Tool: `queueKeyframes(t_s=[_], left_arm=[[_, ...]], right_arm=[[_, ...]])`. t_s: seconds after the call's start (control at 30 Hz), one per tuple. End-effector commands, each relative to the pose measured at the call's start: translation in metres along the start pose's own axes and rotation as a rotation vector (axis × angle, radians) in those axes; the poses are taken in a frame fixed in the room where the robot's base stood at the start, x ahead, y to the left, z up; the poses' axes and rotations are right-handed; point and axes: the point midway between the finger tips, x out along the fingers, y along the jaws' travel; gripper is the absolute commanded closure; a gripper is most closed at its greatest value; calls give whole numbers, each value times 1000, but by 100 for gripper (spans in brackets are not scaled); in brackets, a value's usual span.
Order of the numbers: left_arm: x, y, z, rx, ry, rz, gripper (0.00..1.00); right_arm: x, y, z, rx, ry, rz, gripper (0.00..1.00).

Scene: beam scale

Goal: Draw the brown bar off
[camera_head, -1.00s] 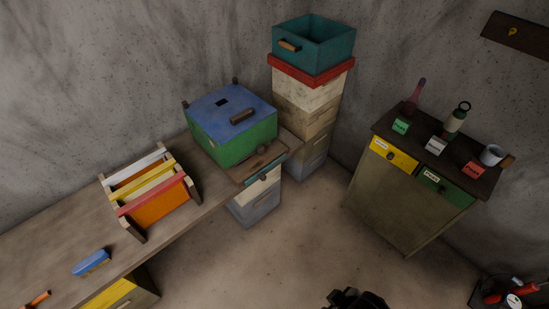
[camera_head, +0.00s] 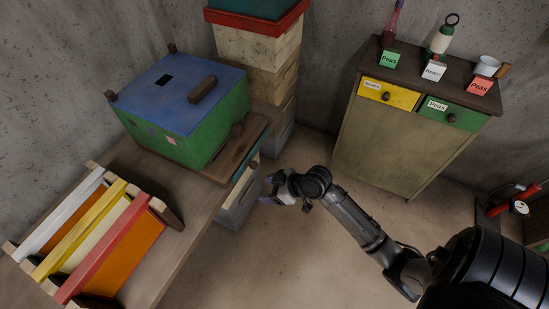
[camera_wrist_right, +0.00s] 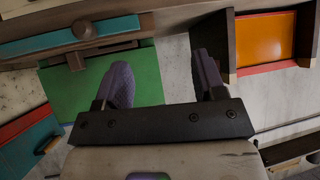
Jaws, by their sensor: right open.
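The brown bar (camera_head: 241,147) lies along the front foot of the green box (camera_head: 217,124), on the wooden ledge, with a round knob on it. In the right wrist view the bar (camera_wrist_right: 118,49) runs across the edge of the green face. My right gripper (camera_head: 276,190) is open and empty, below and in front of the ledge, apart from the bar. Its two spread fingers (camera_wrist_right: 163,78) show in the wrist view. My left gripper is not in view.
The green box has a blue lid (camera_head: 170,82) with a brown handle (camera_head: 202,89). A rack of coloured frames (camera_head: 82,238) stands on the bench at left. A stack of boxes (camera_head: 258,60) stands behind. A cabinet (camera_head: 386,142) stands at right. The floor between is clear.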

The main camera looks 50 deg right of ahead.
Motion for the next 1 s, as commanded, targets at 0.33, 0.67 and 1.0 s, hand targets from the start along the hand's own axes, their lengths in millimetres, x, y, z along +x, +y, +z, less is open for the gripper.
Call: queueKeyframes(t_s=[0.33,0.67,1.0], left_arm=[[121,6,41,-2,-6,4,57],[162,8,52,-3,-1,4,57],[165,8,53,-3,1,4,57]], right_arm=[[50,127,6,8,400,105,36],[42,192,-1,38,605,201,36],[58,207,-21,47,640,216,36]])
